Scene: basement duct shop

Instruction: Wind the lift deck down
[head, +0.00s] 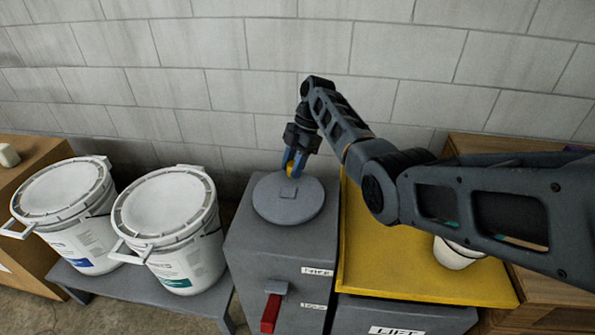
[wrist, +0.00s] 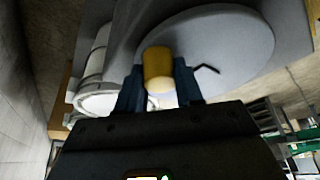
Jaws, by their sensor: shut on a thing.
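A grey crank disc (head: 270,203) lies on top of a grey box (head: 262,255). My gripper (head: 293,163) comes down on the disc's far right part, with its blue fingers closed around a yellow knob. In the wrist view the yellow knob (wrist: 158,70) stands between the two fingers, at the rim side of the disc (wrist: 225,50). A red lever (head: 271,312) on the box front hangs downward, near two small labels; the upper seems to read "FREE". The yellow lift deck (head: 400,280) is right of the box, above a grey front marked "LIFT" (head: 397,331).
A white container (head: 455,256) on the deck is partly hidden by my arm. Two white lidded buckets (head: 65,190) (head: 165,205) stand on a low grey bench (head: 150,300) at left. Wooden furniture (head: 30,190) is at far left. A block wall stands close behind.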

